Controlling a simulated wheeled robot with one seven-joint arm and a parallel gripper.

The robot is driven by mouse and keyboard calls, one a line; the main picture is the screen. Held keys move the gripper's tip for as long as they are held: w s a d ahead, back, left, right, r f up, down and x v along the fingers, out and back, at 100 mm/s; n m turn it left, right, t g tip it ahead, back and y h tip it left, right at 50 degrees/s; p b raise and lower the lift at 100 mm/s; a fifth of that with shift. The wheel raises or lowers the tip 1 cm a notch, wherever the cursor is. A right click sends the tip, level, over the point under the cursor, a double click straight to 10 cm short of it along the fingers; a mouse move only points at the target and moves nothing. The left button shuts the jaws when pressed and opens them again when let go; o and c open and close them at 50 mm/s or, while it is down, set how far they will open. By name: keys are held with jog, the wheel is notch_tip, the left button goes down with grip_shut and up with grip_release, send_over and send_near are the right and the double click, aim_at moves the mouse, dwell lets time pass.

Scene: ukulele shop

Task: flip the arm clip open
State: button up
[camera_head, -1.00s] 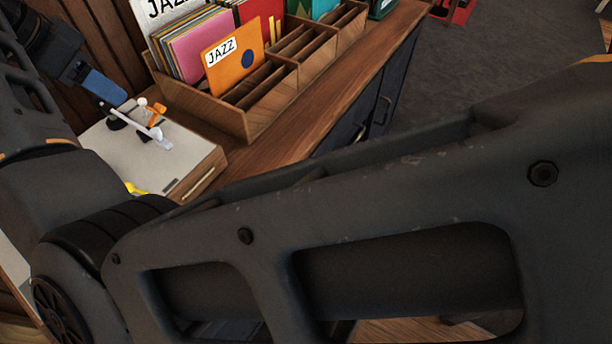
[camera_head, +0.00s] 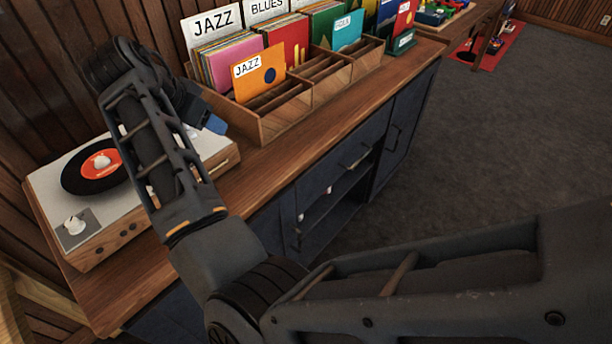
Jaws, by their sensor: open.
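The record player (camera_head: 52,187) stands on the left end of the counter, with a black record (camera_head: 80,178) with an orange label on its platter. My arm crosses in front of the player's right part. It hides most of the tonearm, and I cannot make out the arm clip. A small pale piece, perhaps part of the tonearm (camera_head: 191,131), shows beside my arm. My gripper (camera_head: 213,124), with blue fingertips, is open at the player's back right, near the record crate. Its jaws are partly hidden, and I see nothing held.
A wooden crate (camera_head: 270,128) of records with JAZZ and BLUES cards stands just right of my gripper. The wooden counter (camera_head: 300,150) has a clear strip along its front. Dark cabinet doors and an open shelf lie below. Grey floor is free at right.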

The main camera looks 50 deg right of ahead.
jog(key=s+d+f+n+t, duration=0.1)
jog(key=s+d+f, duration=0.1)
jog(key=d, duration=0.1)
jog(key=s+d+f+n+t+h, duration=0.1)
jog(key=s+d+f+n, duration=0.1)
jog(key=d, duration=0.1)
jog(key=s+d+f+n+t+h+p, duration=0.1)
jog(key=s+d+f, duration=0.1)
jog(key=f, duration=0.1)
jog(key=shift+d+n+t, duration=0.4)
jog(key=s+n, duration=0.1)
jog(key=s+d+f+n+t, duration=0.1)
jog(key=s+f+t, duration=0.1)
jog(key=s, duration=0.1)
jog(key=shift+d+f+n+p, duration=0.15)
jog(key=shift+d+n+p, duration=0.15)
jog(key=shift+n+p, duration=0.1)
jog(key=s+f+n+t+y, duration=0.1)
jog(key=s+f+n+t, duration=0.1)
jog(key=s, duration=0.4)
jog(key=shift+s+a+n+y+p, duration=0.3)
jog(key=shift+n+y+p, duration=0.1)
jog(key=shift+n, duration=0.3)
